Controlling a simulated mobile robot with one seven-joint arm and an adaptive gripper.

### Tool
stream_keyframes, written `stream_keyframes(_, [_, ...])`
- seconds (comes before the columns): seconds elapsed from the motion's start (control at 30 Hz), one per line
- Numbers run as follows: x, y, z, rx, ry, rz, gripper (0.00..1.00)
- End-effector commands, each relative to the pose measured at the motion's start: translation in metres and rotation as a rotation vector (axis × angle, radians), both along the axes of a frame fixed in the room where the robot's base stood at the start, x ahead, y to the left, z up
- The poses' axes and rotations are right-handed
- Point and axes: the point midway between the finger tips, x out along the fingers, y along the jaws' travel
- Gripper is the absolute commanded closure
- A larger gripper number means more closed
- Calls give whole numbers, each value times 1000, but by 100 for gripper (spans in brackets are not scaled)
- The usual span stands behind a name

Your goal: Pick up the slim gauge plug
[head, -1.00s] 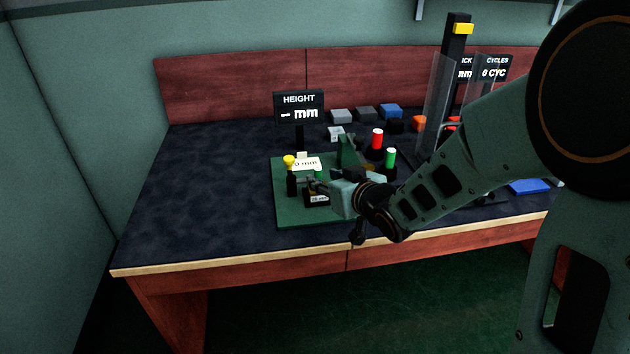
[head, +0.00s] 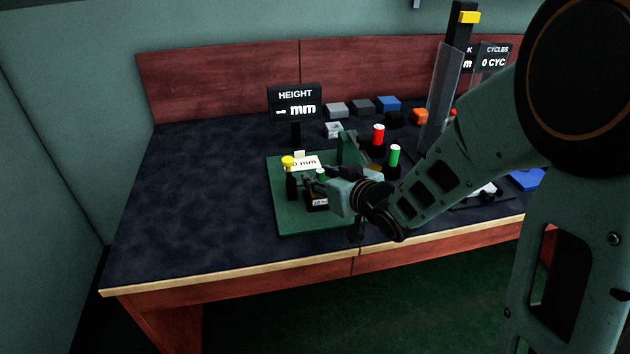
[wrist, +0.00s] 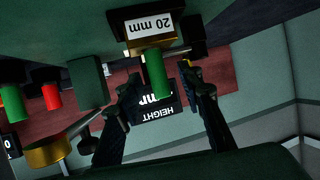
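A slim green plug (wrist: 156,74) stands in a black and brass holder labelled 20 mm (wrist: 152,44); I take it as the slim gauge plug. In the head view the plug's green top (head: 320,174) shows just beside my gripper (head: 316,183). In the wrist view, which is upside down, my gripper (wrist: 166,97) has its two dark fingers spread apart with the green plug in the gap between them. I see no finger clearly touching it. In the head view my wrist hides part of the holder.
A green board (head: 290,222) carries the fixtures and a yellow-topped post (head: 288,163). A red cylinder (head: 378,135) and another green cylinder (head: 395,155) stand to the right. A HEIGHT display (head: 295,102) and several blocks are behind. The table's left side is clear.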

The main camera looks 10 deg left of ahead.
Motion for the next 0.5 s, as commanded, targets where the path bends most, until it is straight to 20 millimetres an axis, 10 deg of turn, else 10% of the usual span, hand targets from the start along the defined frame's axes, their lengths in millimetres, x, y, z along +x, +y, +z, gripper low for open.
stream_keyframes(0.37, [-1, -2, -2, 0, 0, 0, 66])
stream_keyframes(0.5, [-1, -2, -2, 0, 0, 0, 81])
